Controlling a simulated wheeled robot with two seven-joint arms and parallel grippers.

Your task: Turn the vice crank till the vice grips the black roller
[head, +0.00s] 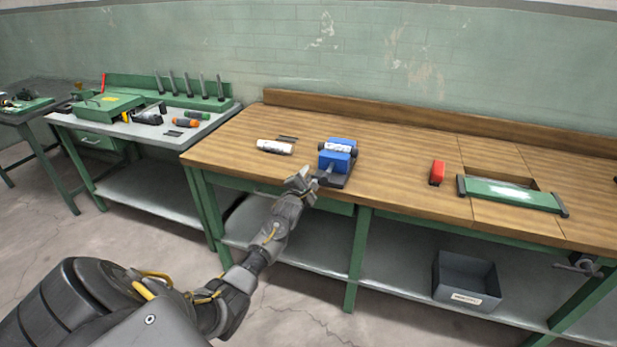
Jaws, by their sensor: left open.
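The blue vice (337,162) stands on the wooden workbench near its front edge, on a dark base. The black roller (352,151) lies across the vice between its blue jaws, with a pale label around its middle. Whether the jaws touch it is too small to tell. The vice crank (322,179) is at the front of the vice, small and partly hidden by my gripper. My left gripper (305,181) is open, just left of the crank at the bench's front edge. I cannot tell whether it touches the crank. My right gripper is out of view.
On the wooden workbench (225,152), a white cylinder (275,147) lies left of the vice. A red block (437,172) and a green-framed panel (510,195) are to the right. A grey bin (466,281) sits on the lower shelf. Bench space between vice and red block is clear.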

